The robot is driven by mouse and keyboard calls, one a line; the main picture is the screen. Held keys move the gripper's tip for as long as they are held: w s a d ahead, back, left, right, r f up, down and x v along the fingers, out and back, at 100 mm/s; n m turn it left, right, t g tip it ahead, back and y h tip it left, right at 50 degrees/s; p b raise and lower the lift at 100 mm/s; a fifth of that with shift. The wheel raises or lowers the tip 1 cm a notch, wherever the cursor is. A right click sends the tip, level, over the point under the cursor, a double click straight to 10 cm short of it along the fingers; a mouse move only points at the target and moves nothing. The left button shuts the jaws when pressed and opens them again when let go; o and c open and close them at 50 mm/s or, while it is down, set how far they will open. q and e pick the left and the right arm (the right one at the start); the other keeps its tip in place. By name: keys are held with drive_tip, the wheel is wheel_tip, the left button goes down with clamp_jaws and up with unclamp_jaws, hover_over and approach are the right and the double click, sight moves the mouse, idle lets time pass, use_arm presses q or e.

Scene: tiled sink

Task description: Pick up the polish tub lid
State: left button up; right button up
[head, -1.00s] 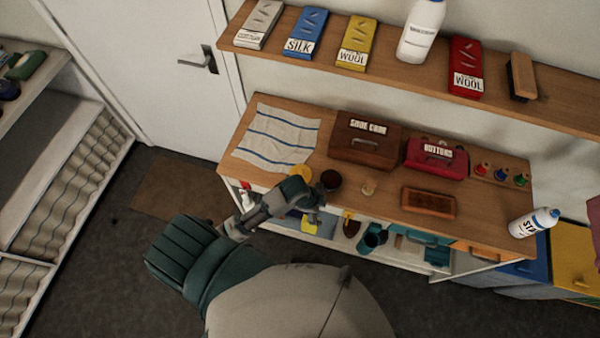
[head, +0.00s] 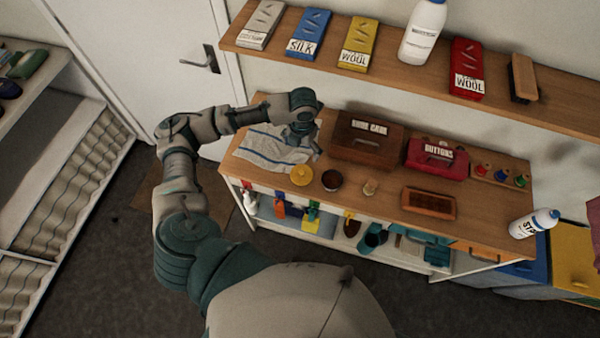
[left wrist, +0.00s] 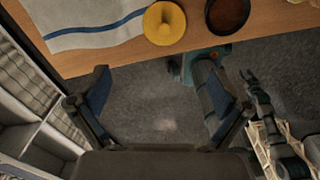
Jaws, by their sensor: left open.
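The polish tub lid (head: 301,175), a round yellow disc with a knob, lies on the wooden bench top near its front edge. It also shows at the top of the left wrist view (left wrist: 164,22). The dark round tub (head: 331,180) stands just right of it, open at the top. My left gripper (head: 299,137) is above the striped cloth, behind the lid and apart from it. In the left wrist view its two fingers (left wrist: 157,97) are spread with nothing between them. What looks like my right gripper (left wrist: 248,80) is small and dark at the right there; its jaws are unclear.
The striped cloth (head: 262,150) lies at the bench's left. The brown shoe care box (head: 362,146) and red buttons box (head: 437,160) stand behind the tub. A loaded shelf (head: 400,75) overhangs the back.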

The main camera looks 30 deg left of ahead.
use_arm(q)
hover_over(301, 172)
drive_tip(key=f, duration=0.8)
drive_tip(key=shift+w+d+f+p, duration=0.35)
drive_tip(key=shift+f, duration=0.6)
drive_tip(key=f, duration=0.2)
drive_tip(key=a+f+p, duration=0.1)
drive_tip(key=f, duration=0.1)
drive_tip(key=shift+s+f, duration=0.15)
drive_tip(key=shift+f, duration=0.35)
drive_tip(key=shift+d, duration=0.25)
drive_tip(key=c, duration=1.6)
drive_tip(key=shift+s, duration=0.1)
drive_tip(key=shift+c, duration=1.1)
use_arm(e)
drive_tip(key=shift+d+r, duration=0.5)
drive_tip(key=shift+r, duration=0.3)
